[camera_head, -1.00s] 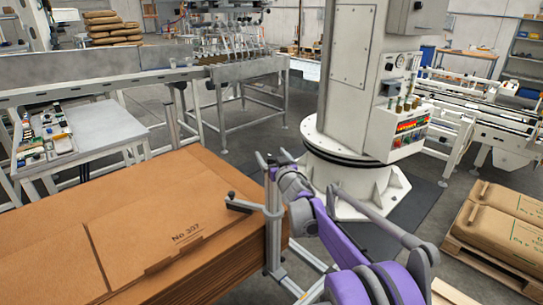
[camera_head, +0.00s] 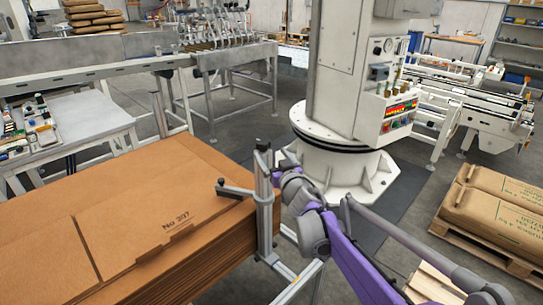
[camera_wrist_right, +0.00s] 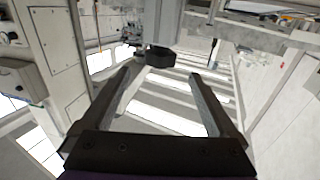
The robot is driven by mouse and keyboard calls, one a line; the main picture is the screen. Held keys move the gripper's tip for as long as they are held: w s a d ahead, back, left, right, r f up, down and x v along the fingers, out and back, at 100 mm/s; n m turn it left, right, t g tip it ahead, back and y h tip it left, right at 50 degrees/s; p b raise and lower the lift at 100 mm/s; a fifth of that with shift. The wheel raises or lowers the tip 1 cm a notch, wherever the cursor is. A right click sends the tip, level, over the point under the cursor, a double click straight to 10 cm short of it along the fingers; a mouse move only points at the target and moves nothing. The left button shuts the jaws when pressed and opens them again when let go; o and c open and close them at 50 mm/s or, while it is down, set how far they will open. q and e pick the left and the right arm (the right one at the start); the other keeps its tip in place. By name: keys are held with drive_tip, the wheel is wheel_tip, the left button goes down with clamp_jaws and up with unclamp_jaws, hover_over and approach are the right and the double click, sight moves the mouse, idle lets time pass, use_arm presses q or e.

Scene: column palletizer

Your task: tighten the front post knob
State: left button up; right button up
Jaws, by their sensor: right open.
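The front post (camera_head: 264,215) is a grey upright at the right corner of the cardboard stack, with a short dark-tipped arm (camera_head: 232,190) reaching left over the stack. My right gripper (camera_head: 283,165) is close against the post's right side, at the end of my purple arm, partly hidden by its own wrist. In the right wrist view my right gripper (camera_wrist_right: 160,76) is open, its two dark fingers spread. A black knob (camera_wrist_right: 168,73) on a grey shaft shows between the fingertips, with gaps to both. Contact is not visible. My left gripper is out of view.
The brown cardboard stack (camera_head: 130,215) fills the lower left. A white column on a round base (camera_head: 340,165) stands behind my arm. Filled sacks (camera_head: 495,210) lie on a pallet at right. A frame rail (camera_head: 300,283) runs by the post's foot.

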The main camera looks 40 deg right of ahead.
drive_tip(key=w+f+m+g+h+p, duration=0.1)
drive_tip(key=w+f+m+g+h, duration=0.3)
drive_tip(key=w+f+g, duration=0.15)
drive_tip(key=m+g+h+p, duration=0.3)
drive_tip(key=m+g+h, duration=0.5)
drive_tip(key=m+g, duration=0.3)
approach(269, 141)
drive_tip(key=w, duration=0.2)
drive_tip(key=shift+n+g, duration=0.3)
drive_tip(key=shift+g, duration=0.15)
drive_tip(key=d, duration=0.7)
drive_tip(key=d+f, duration=0.1)
drive_tip(key=d, duration=0.3)
drive_tip(key=shift+s+p, duration=0.3)
drive_tip(key=shift+p, duration=0.1)
